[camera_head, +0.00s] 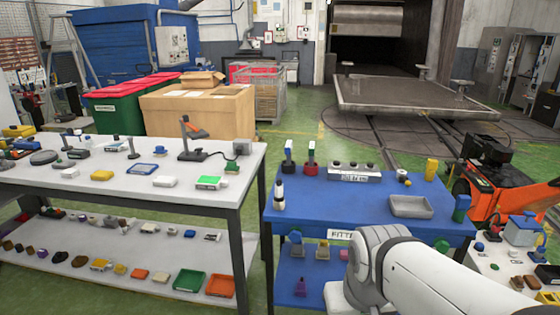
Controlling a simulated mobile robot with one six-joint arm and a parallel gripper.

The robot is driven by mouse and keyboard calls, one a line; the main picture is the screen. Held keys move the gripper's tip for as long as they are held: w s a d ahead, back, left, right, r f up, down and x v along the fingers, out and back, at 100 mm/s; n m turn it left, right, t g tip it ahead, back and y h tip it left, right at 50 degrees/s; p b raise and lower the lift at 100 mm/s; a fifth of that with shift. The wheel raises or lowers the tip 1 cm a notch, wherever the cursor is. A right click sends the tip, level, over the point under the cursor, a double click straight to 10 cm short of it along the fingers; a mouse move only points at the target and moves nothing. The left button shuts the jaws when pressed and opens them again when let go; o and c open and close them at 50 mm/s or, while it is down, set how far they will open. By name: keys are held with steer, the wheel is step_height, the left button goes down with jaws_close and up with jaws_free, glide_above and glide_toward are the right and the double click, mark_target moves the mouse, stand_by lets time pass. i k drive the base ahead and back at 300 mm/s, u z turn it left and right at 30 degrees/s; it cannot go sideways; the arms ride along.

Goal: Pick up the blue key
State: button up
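I cannot single out a blue key with certainty; the small items are too small to read. On the blue table (345,215), a small upright blue-and-white piece (289,155) stands at the back left, beside a similar red-and-white piece (311,158). On the white table (50,182), a small blue item (160,150) and a flat blue-edged piece (144,168) lie near the middle. My white arm crosses the lower right, in front of the blue table and hiding part of its lower shelf. My gripper is not in view.
The blue table also bears a grey tray (410,208), a row block (353,173), a yellow item (431,169) and a white bottle-like piece (279,192). Its middle is bare. An orange vehicle (510,185) stands at the right. A gap separates the two tables.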

mark_target(288, 147)
steer(key=u, duration=0.6)
steer(key=i, duration=2)
steer(key=z, duration=0.5)
steer(key=k, duration=0.6)
steer(key=z, duration=0.3)
steer(key=i, duration=0.65)
steer(key=u, duration=0.15)
